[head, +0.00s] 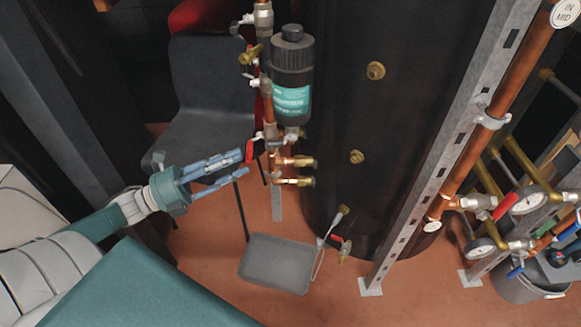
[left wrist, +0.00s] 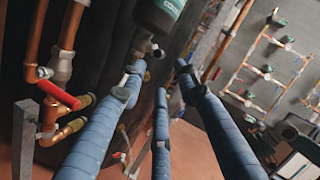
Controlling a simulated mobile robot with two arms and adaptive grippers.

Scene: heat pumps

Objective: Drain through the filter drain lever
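The filter (head: 292,80) is a black canister with a green label, upright on copper pipework. Its lower end also shows in the left wrist view (left wrist: 160,14), with a small metal fitting (left wrist: 153,47) under it. A red lever (head: 250,150) sits on the pipework below and left of the filter; it also shows in the left wrist view (left wrist: 57,91). I cannot tell which part is the filter drain lever. My left gripper (head: 240,163) has its fingers apart and empty, just left of the pipework and below the filter. My right gripper is not in view.
A grey tray (head: 277,264) lies on the floor below the pipework. A dark cylinder (head: 390,130) stands right behind the filter. Brass fittings (head: 300,181) stick out below the filter. A dark chair (head: 210,95) stands behind. A metal upright (head: 440,150) is on the right.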

